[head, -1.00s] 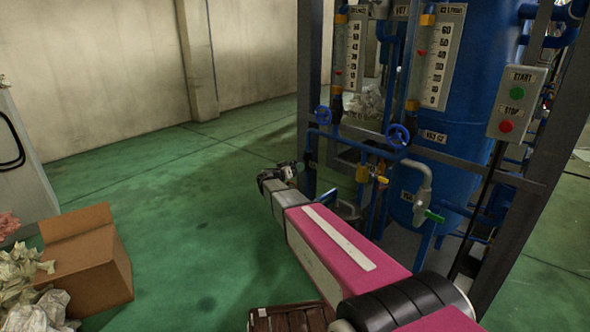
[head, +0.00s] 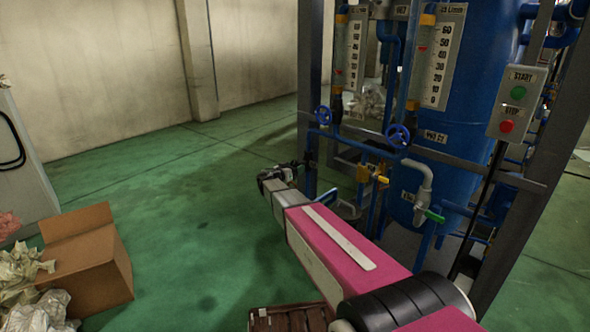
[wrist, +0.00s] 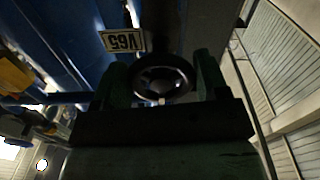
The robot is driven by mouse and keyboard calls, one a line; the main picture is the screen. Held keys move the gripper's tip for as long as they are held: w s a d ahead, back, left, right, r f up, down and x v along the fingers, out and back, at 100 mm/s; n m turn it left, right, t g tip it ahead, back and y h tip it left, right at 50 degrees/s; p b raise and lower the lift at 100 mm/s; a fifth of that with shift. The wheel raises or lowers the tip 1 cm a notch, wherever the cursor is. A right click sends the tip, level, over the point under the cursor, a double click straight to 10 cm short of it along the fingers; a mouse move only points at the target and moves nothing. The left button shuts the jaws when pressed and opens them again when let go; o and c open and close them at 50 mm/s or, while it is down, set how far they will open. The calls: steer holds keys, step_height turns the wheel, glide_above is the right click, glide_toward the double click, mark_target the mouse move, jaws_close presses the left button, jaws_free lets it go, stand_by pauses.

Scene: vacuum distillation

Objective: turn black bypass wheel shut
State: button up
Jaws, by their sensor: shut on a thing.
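The black bypass wheel (wrist: 165,60) is a round handwheel with spokes, seen face-on in the wrist view. My gripper (wrist: 162,78) has one dark green finger on each side of the wheel and is shut on its rim. A plate reading V65 (wrist: 124,41) shows upside down beside the wheel. In the head view my gripper (head: 290,167) is at the end of my outstretched arm, low by the left upright of the frame. The wheel is too small and dark to make out clearly there.
Two blue handwheels (head: 398,136) (head: 323,115) sit above and right of my gripper. A yellow valve (head: 371,174) and a green-handled tap (head: 434,215) are on nearby pipes. A cardboard box (head: 88,255) stands at the left.

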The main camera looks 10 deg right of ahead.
steer(key=o, duration=0.9)
steer(key=v, duration=1.1)
